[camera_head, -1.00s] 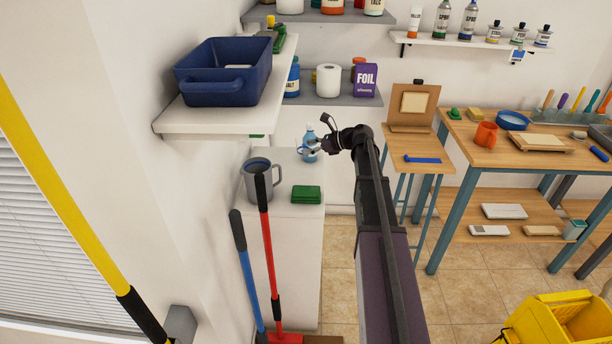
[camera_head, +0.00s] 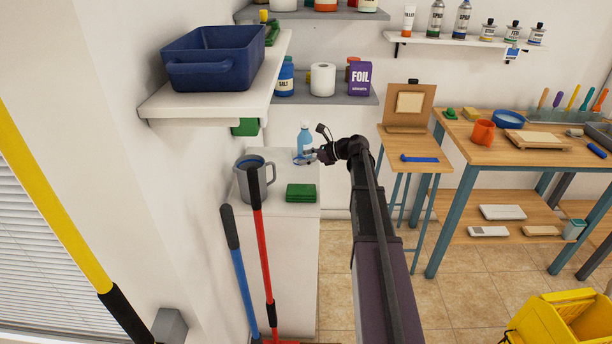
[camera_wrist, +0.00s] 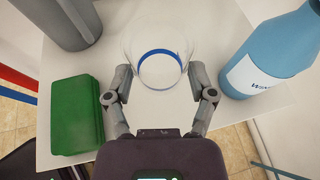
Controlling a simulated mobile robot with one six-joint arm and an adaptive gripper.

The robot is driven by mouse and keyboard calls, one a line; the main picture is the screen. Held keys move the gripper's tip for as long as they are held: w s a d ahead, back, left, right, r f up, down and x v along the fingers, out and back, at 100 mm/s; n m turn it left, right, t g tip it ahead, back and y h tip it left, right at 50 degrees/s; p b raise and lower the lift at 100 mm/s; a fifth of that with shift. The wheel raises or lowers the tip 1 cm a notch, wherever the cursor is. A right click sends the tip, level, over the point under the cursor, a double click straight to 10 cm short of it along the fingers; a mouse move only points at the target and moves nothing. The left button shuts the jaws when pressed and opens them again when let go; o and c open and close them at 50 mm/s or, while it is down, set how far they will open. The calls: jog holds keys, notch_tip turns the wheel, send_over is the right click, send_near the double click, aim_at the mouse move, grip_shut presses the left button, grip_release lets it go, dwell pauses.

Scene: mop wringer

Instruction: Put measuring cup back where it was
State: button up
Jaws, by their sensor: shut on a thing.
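The measuring cup (camera_wrist: 160,68) is clear, with a blue band. In the wrist view it sits between my gripper's two fingers (camera_wrist: 161,76), which are closed on its sides. In the head view my gripper (camera_head: 316,156) is over the back of the white cabinet top (camera_head: 262,156), beside a blue bottle (camera_head: 305,136). The cup is small there, with a bit of blue showing in front of the bottle. I cannot tell whether its base touches the cabinet top.
The blue bottle (camera_wrist: 272,52) stands close right of the cup in the wrist view. A green stack (camera_wrist: 77,115) and a grey mug (camera_head: 254,180) are on the left. A white shelf with a blue bin (camera_head: 212,72) overhangs the left. Mop handles (camera_head: 262,250) lean in front.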

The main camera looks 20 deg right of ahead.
aim_at(305, 177)
jog(key=shift+f+b, duration=0.3)
jog(key=shift+f, duration=0.25)
jog(key=shift+f, duration=0.1)
jog(key=shift+f+b, duration=1.75)
jog(key=shift+b, duration=0.1)
jog(key=shift+f, duration=0.2)
jog(key=o, duration=1)
jog(key=shift+r, duration=0.15)
